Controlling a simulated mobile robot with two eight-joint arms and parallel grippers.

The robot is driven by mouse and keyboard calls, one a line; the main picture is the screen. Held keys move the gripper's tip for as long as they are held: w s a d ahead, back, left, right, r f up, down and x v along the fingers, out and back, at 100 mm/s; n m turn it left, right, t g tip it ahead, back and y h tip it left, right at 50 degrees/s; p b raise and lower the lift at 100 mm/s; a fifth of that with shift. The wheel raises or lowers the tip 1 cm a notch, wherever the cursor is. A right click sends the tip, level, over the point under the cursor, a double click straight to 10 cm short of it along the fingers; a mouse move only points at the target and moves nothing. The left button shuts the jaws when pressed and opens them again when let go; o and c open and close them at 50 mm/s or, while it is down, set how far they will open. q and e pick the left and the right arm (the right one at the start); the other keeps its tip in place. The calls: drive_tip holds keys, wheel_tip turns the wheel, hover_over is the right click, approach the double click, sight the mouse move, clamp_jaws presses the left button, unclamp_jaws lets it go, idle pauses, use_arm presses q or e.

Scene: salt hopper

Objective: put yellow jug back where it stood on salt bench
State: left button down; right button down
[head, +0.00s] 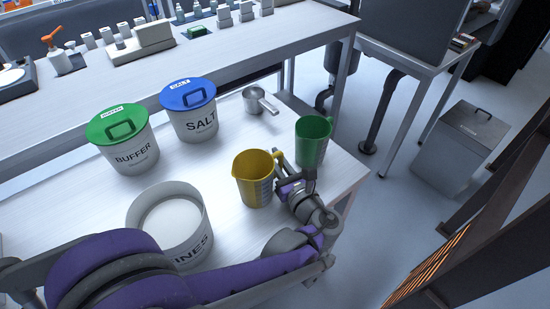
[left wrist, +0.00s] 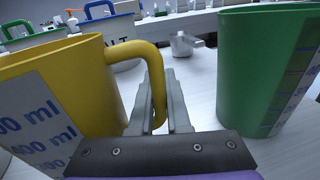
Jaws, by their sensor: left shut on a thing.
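The yellow jug (head: 254,179) is upright at the front right of the white salt bench (head: 227,240), left of the green jug (head: 314,141). My left gripper (head: 284,172) is at the yellow jug's right side, shut on its handle. In the left wrist view the two fingers (left wrist: 159,110) close around the lower part of the yellow handle, and the yellow jug (left wrist: 60,95) fills the left side. The jug's base appears at or very near the bench top; I cannot tell whether it touches. My right gripper is not in view.
A green-lidded BUFFER tub (head: 125,147), a blue-lidded SALT tub (head: 191,117) and a metal scoop (head: 259,101) stand behind. An open FINES tub (head: 165,235) stands at front left. The green jug (left wrist: 262,75) is close to the gripper's right. Bare bench lies between the tubs and jugs.

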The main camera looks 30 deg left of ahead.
use_arm(q)
drive_tip(key=shift+f, duration=0.1)
drive_tip(key=c, duration=0.9)
unclamp_jaws()
drive_tip(key=shift+r, duration=0.2)
drive_tip(key=shift+s+d, duration=0.2)
drive_tip(key=shift+d, duration=0.1)
drive_tip(key=p+v, duration=0.1)
drive_tip(key=v, duration=1)
drive_tip(key=shift+s+d, duration=0.1)
